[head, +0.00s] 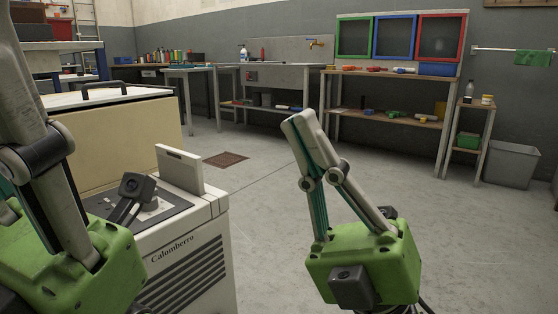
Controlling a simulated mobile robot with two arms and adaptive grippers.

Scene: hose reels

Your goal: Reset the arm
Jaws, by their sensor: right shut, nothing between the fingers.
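My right gripper (303,122) stands upright in the lower middle of the head view, above the grey floor. Its two grey fingers are together at the tips and hold nothing. Its green body (362,265) is below them. My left gripper (30,135) is large and close at the left edge. Its green body (85,262) is at the bottom left, and its fingertips are cut off by the frame, so whether it is open or shut does not show. No object shows in either gripper.
A white Calomberro machine (185,262) stands right beside my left gripper, with a beige cabinet (125,125) behind it. Workbenches line the back wall, with a shelf table (390,117) and a grey bin (512,163) at right. The floor (470,240) at right is clear.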

